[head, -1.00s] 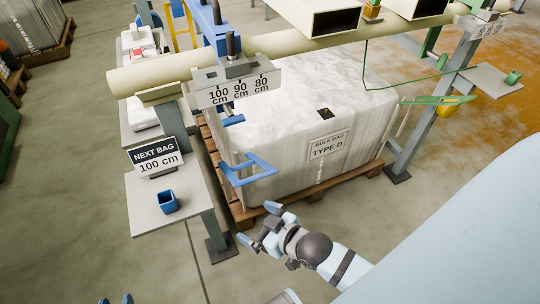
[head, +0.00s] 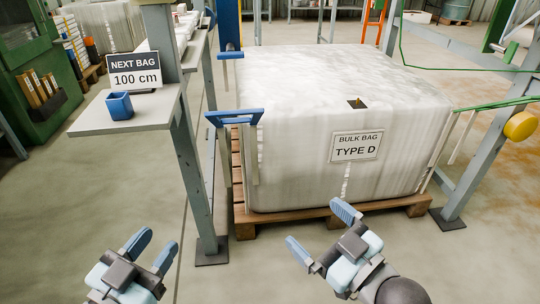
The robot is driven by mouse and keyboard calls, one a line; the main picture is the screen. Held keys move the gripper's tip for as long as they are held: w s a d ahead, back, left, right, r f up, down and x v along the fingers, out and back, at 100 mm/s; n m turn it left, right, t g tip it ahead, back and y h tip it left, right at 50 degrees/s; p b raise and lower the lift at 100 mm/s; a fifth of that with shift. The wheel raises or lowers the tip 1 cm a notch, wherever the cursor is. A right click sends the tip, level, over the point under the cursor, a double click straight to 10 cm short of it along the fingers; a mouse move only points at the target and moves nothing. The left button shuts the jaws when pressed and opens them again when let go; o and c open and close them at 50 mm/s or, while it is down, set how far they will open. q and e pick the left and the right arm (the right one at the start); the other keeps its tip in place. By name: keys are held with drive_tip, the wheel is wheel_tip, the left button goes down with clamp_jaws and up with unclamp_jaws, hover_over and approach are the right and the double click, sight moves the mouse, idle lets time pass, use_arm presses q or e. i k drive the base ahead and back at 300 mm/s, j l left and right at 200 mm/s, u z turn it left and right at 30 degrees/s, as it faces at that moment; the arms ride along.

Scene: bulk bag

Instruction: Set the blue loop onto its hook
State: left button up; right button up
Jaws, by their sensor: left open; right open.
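The blue loop (head: 235,117) stands at the near left top corner of the white bulk bag (head: 300,120), with pale straps running down from it. Another blue loop piece (head: 231,54) shows at the bag's far left corner. The hooks are not in this view now. My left gripper (head: 150,253) is open and empty at the bottom, left of the pallet and well short of the blue loop. My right gripper (head: 318,231) is open and empty in front of the bag's pallet, below and right of the blue loop.
A sign reading 100 cm (head: 134,72) and a blue cup (head: 120,106) stand on a grey shelf (head: 85,122) at left. A grey post (head: 192,170) rises beside the bag. The bag sits on a wooden pallet (head: 390,208). Green cords (head: 490,104) run at right.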

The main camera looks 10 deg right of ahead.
sight(256, 114)
drive_tip(key=i+l, duration=0.8)
drive_tip(key=l, duration=0.15)
